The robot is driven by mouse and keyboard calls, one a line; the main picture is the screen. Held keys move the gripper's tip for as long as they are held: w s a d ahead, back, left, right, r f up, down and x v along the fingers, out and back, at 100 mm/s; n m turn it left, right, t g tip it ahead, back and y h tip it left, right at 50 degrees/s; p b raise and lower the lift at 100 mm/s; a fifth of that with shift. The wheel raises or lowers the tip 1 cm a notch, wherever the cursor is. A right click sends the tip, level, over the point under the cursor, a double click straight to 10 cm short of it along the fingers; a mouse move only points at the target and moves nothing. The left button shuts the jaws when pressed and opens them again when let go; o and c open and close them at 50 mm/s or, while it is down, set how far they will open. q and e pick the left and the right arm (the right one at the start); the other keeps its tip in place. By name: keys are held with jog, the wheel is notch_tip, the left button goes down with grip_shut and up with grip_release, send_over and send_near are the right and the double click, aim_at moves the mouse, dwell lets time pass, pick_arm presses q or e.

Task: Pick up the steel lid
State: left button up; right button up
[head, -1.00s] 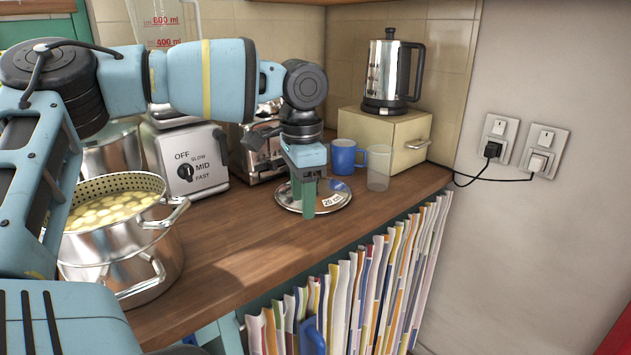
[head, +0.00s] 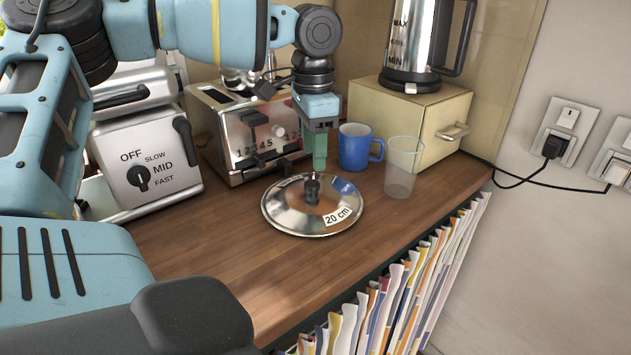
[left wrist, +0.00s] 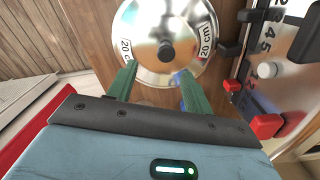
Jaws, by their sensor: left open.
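The steel lid (head: 290,217) lies flat on the wooden counter, with a dark knob in its middle and a "20 cm" label on its rim. It also shows in the left wrist view (left wrist: 147,68), with its knob ahead of and between the fingertips. My left gripper (head: 318,165) is above the far edge of the lid, pointing down, with green fingers. In the left wrist view the fingers (left wrist: 158,80) stand apart with nothing between them. My right gripper is not in view.
A toaster (head: 232,150) stands close behind the lid. A blue mug (head: 354,147) and a clear cup (head: 401,170) are at its right. A kettle (head: 412,40) stands on a cream box (head: 440,108). The counter in front of the lid (head: 215,245) is clear.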

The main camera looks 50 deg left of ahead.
aim_at(312, 183)
pick_arm(q)
jog(key=shift+w+a+r, duration=0.1)
jog(key=shift+w+a, duration=0.15)
jog(key=shift+w, duration=0.05)
notch_tip(312, 183, down, 2)
jog(key=shift+s+d, duration=0.1)
jog(key=shift+s, duration=0.05)
jog(key=shift+a+f, duration=0.15)
jog(key=shift+f, duration=1.3)
jog(key=shift+a+f, duration=0.15)
jog(key=shift+f, duration=1.3)
grip_shut()
